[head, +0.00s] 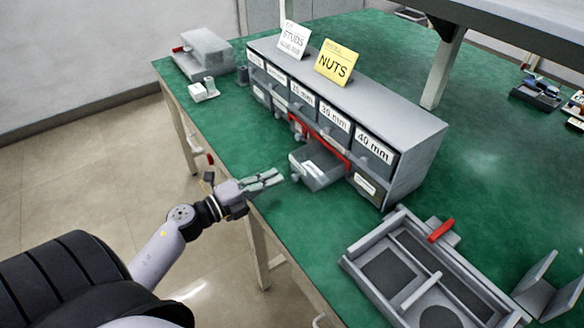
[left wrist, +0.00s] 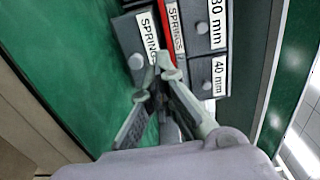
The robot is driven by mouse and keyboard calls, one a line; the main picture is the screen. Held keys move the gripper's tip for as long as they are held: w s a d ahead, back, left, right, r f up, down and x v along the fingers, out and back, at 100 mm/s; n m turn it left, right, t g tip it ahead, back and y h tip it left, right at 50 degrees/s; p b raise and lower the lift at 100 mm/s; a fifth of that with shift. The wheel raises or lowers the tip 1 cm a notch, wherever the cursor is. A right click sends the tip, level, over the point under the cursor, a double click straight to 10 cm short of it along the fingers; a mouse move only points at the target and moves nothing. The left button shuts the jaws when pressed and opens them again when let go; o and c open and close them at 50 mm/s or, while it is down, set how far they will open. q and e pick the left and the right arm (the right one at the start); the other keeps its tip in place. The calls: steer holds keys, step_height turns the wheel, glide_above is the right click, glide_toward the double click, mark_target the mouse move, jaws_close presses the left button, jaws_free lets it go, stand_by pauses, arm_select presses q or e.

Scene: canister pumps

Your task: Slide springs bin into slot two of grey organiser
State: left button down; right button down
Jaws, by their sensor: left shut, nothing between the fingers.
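The grey organiser (head: 415,140) stands on the green bench with two rows of labelled bins. The springs bin (head: 318,168) sticks well out of the lower row, in front of a red-edged slot (head: 332,143). In the left wrist view the bin (left wrist: 122,28) shows a SPRINGS label and a round knob. My left gripper (head: 279,177) is just in front of the bin, shut and empty; its fingertips (left wrist: 163,66) appear close to the bin's front. I cannot tell whether they touch it. The bin's rear end is hidden. My right gripper is not in view.
A NUTS card (head: 337,63) and a STUDS card (head: 293,40) stand on the organiser. A grey tray fixture (head: 352,262) lies at front right. A grey box (head: 206,50) sits at the far left. The bench edge runs beneath my left arm.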

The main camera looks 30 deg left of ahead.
mark_target(301, 166)
arm_select(q)
steer(key=x, duration=0.6)
steer(key=shift+p, duration=0.35)
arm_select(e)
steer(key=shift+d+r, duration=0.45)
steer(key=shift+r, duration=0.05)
arm_select(q)
steer(key=x, duration=1.2)
steer(key=shift+r, duration=0.15)
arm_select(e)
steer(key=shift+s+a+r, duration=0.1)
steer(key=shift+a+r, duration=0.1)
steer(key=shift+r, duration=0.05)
arm_select(q)
steer(key=shift+r, duration=0.1)
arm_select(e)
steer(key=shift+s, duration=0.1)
